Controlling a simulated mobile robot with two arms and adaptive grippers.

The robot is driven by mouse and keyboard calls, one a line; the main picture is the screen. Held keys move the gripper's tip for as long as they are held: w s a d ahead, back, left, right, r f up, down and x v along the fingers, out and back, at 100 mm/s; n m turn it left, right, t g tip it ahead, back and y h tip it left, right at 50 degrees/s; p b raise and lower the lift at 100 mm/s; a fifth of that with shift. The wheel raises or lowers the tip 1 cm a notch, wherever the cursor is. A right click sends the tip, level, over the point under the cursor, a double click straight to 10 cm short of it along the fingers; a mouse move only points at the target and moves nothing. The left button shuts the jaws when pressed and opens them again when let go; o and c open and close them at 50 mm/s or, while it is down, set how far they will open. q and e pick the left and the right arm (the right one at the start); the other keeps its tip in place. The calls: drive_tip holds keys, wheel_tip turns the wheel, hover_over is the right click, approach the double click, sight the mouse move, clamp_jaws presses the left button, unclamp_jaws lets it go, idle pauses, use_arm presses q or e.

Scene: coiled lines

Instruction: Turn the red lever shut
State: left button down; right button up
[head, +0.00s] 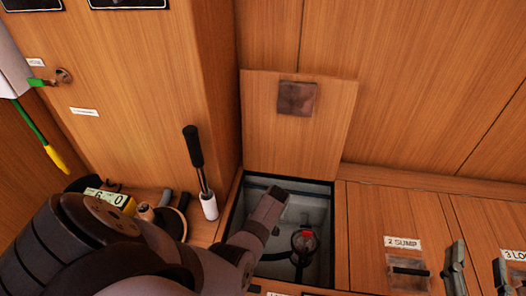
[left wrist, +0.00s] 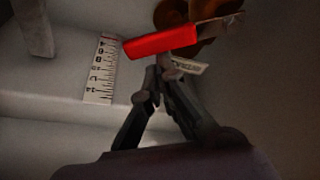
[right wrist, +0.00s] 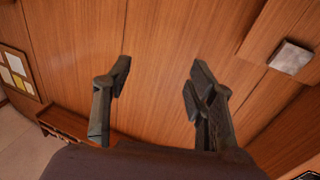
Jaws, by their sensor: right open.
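The red lever (left wrist: 160,42) shows close up in the left wrist view, with a brown, valve-like body (left wrist: 180,14) behind it and a small white tag (left wrist: 187,65) below. In the head view the lever is a small red spot (head: 308,234) inside the open floor compartment. My left gripper (left wrist: 158,76) points at the lever, its fingertips together just below the handle; I see nothing held between them. In the head view my left arm reaches into the compartment, and its fingertips are not clear. My right gripper (head: 478,262) is open and empty, away from the lever.
The compartment's raised lid (head: 300,140) leans at the back. A black-handled lever (head: 196,155) stands left of the opening. Closed hatches, one labelled SUMP (head: 402,243), lie to the right. A white graduated scale (left wrist: 101,70) is inside the compartment.

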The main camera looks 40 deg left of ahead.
use_arm(q)
drive_tip(key=d+m+p, duration=0.2)
drive_tip(key=shift+s+r+m+t+h, duration=0.1)
drive_tip(key=shift+s+m+t+h, duration=0.2)
drive_tip(key=shift+s+m+t, duration=0.1)
use_arm(e)
drive_tip(key=s+d+f+g+h, duration=0.1)
drive_tip(key=s+f+g, duration=0.1)
drive_tip(key=f+g, duration=0.25)
drive_tip(key=s+d+f+g+h, duration=0.1)
drive_tip(key=s+d+f+g, duration=0.15)
drive_tip(key=f, duration=0.35)
use_arm(q)
drive_tip(key=shift+s+d+m+p, duration=0.25)
drive_tip(key=shift+d+m+p, duration=0.3)
drive_tip(key=shift+m+p, duration=0.35)
drive_tip(key=shift+s+d+f+m+t+h+p, duration=0.2)
drive_tip(key=shift+s+d+m+t+h+p, duration=0.15)
drive_tip(key=shift+d+p, duration=0.25)
use_arm(e)
drive_tip(key=s+d+f+g+h, duration=0.2)
drive_tip(key=s+f+g, duration=0.4)
drive_tip(key=s, duration=0.6)
drive_tip(key=shift+s+d+f+m+g, duration=0.25)
drive_tip(key=shift+d+m+g, duration=0.15)
drive_tip(key=shift+d+g, duration=0.3)
use_arm(q)
drive_tip(key=shift+r, duration=0.1)
drive_tip(key=v, duration=1.2)
